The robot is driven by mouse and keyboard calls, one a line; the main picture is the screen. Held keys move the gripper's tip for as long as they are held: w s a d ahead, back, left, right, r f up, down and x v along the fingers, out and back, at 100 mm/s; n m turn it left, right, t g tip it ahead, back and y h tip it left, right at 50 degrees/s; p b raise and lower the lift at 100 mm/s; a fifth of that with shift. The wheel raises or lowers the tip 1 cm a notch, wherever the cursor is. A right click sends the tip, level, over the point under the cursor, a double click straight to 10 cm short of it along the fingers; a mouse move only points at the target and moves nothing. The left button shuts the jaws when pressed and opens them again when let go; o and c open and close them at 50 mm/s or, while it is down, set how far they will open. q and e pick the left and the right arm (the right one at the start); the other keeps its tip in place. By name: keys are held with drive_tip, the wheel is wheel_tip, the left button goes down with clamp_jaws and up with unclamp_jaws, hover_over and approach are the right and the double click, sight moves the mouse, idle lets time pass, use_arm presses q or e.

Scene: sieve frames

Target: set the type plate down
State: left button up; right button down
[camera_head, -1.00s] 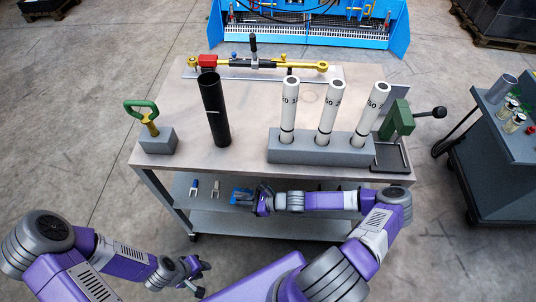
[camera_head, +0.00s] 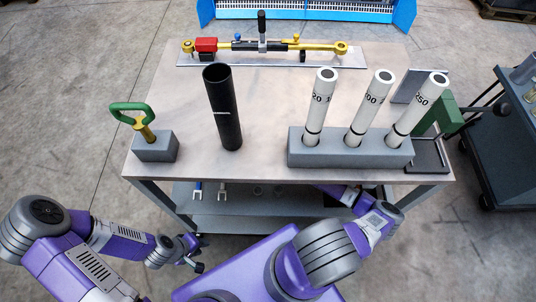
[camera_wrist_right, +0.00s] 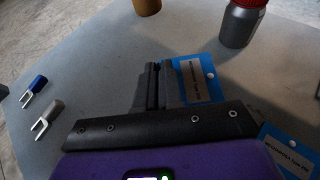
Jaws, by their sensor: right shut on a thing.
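In the right wrist view, a blue type plate (camera_wrist_right: 208,82) with a grey printed label and a small hole is at the fingers of my right gripper (camera_wrist_right: 166,86). The gripper is shut on the plate, just over a grey shelf surface (camera_wrist_right: 95,75); I cannot tell whether the plate touches it. A second blue labelled plate (camera_wrist_right: 285,150) shows at the lower right, partly hidden by my gripper body. In the head view the tabletop hides my right gripper. My left gripper (camera_head: 196,254) is open and empty, in front of the table's left side.
Blue (camera_wrist_right: 34,88) and grey (camera_wrist_right: 46,115) forked pieces lie left on the shelf. A red-capped grey container (camera_wrist_right: 240,22) and a brown cylinder (camera_wrist_right: 147,5) stand farther back. Above, the tabletop (camera_head: 265,120) holds a black tube (camera_head: 222,110) and a grey block (camera_head: 350,152) with white tubes.

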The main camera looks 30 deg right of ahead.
wheel_tip(320, 180, down, 6)
drive_tip(key=shift+r+b, duration=0.25)
drive_tip(key=shift+b, duration=1)
drive_tip(key=shift+r, duration=0.1)
drive_tip(key=c, duration=1.3)
unclamp_jaws()
